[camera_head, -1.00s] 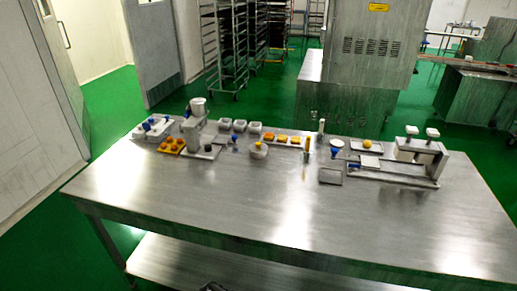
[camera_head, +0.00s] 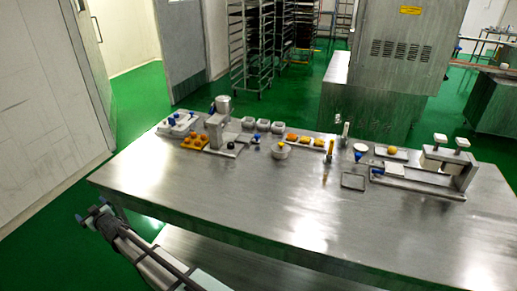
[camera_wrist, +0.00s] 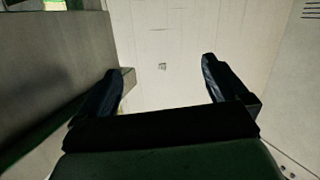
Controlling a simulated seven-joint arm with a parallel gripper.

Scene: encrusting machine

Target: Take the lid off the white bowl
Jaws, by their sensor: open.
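The white bowl (camera_head: 281,155) stands upright near the middle of the steel table, with its lid (camera_head: 280,147) on top and a small yellow knob at the lid's centre. My gripper shows at the lower left of the head view (camera_head: 97,212), off the table's front left edge and far from the bowl. In the wrist view my gripper (camera_wrist: 160,88) is open, with two dark fingers wide apart and nothing between them. The bowl is not in the wrist view.
The steel table (camera_head: 240,205) has a clear front half.

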